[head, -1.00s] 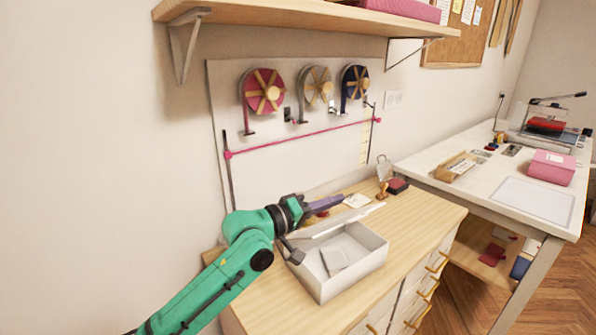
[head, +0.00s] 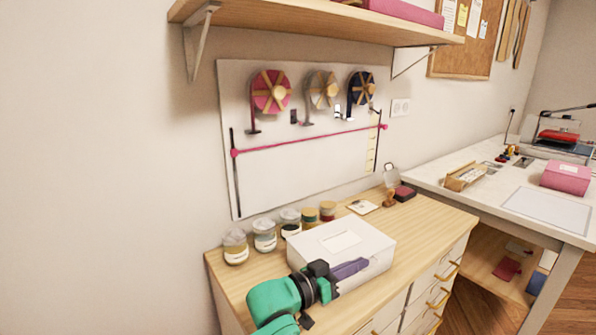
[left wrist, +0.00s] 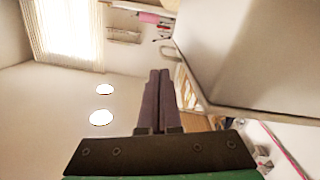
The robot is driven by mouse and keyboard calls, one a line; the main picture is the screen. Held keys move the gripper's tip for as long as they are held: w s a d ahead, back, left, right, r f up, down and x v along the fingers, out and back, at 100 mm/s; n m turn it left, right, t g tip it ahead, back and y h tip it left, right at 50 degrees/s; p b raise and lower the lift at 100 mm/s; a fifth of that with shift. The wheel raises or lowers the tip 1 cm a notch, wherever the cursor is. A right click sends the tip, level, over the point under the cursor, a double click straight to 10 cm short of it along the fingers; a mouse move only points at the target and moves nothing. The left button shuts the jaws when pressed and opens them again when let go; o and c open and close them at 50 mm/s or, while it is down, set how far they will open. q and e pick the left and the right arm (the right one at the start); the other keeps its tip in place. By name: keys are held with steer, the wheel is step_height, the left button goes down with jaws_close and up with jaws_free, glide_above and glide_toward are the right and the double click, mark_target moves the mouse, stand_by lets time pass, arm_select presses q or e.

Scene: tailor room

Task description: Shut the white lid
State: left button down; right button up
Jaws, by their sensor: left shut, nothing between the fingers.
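The white lid (head: 340,240) lies flat over the top of the white box on the wooden dresser, in the head view. The lid has a pale rectangular label on it. The inside of the box is hidden. My left gripper (head: 350,268) is shut and empty at the front face of the box, just below the lid's front edge. I cannot tell whether it touches the box. In the left wrist view its two dark purple fingers (left wrist: 158,100) are together, with a large pale surface, probably the box, to their right. My right gripper is not in view.
Several jars (head: 265,236) stand behind and left of the box on the dresser top (head: 432,222). A stamp (head: 389,198) and a dark red pad (head: 404,192) lie at its back right. The dresser top right of the box is clear. A white table (head: 480,190) stands farther right.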

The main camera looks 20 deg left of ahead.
arm_select(q)
steer(key=shift+d+f+m, duration=0.1)
steer(key=shift+f+m, duration=0.3)
steer(key=shift+f, duration=0.3)
